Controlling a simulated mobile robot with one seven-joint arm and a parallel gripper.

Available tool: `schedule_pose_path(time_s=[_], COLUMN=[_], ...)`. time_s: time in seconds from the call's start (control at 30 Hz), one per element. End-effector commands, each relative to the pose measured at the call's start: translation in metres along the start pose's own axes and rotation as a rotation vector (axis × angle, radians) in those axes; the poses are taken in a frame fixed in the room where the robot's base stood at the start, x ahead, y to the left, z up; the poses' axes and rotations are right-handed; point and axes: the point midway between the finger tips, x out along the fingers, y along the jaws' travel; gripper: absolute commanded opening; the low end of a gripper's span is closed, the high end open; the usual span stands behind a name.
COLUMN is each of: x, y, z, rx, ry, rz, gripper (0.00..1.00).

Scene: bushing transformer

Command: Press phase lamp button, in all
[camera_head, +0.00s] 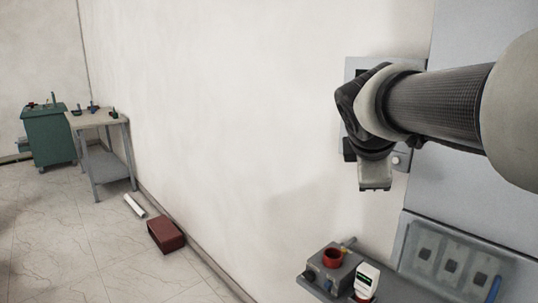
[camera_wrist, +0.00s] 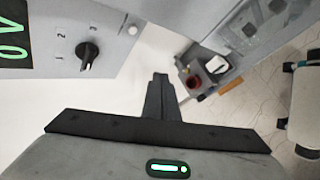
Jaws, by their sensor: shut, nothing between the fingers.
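A grey wall panel (camera_head: 354,68) is partly hidden behind my arm in the head view. In the wrist view the panel (camera_wrist: 101,62) shows a dark display with green "0 V" characters (camera_wrist: 12,40), a black rotary knob (camera_wrist: 88,52) marked 1, 2, 3, and a small round white button (camera_wrist: 132,30) near its edge. A white round part (camera_head: 397,160) also shows at the panel's lower right in the head view. No label marks the phase lamp button. My gripper (camera_head: 375,188) is shut and empty, pointing down in front of the panel. In the wrist view its fingertips (camera_wrist: 160,76) are below and right of the white button, apart from it in the picture.
Below right, a shelf (camera_head: 313,289) holds a grey box (camera_head: 338,275) with a red ring (camera_head: 332,257) and a white device (camera_head: 367,279). A grey unit with dark squares (camera_head: 452,262) stands beside it. A dark red box (camera_head: 166,235) lies on the floor.

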Motion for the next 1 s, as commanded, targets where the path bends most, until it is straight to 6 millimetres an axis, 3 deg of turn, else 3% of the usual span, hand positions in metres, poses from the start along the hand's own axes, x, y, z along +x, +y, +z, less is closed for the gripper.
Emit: schedule_pose_path(time_s=[0.27,0.7,1.0], x=[0.006,0.046,0.061], y=[0.005,0.036,0.044], z=[0.005,0.035,0.045], rx=[0.003,0.004,0.003], ry=[0.0,0.001,0.0], rz=[-0.003,-0.004,-0.002], gripper=[0.0,0.0,0.0])
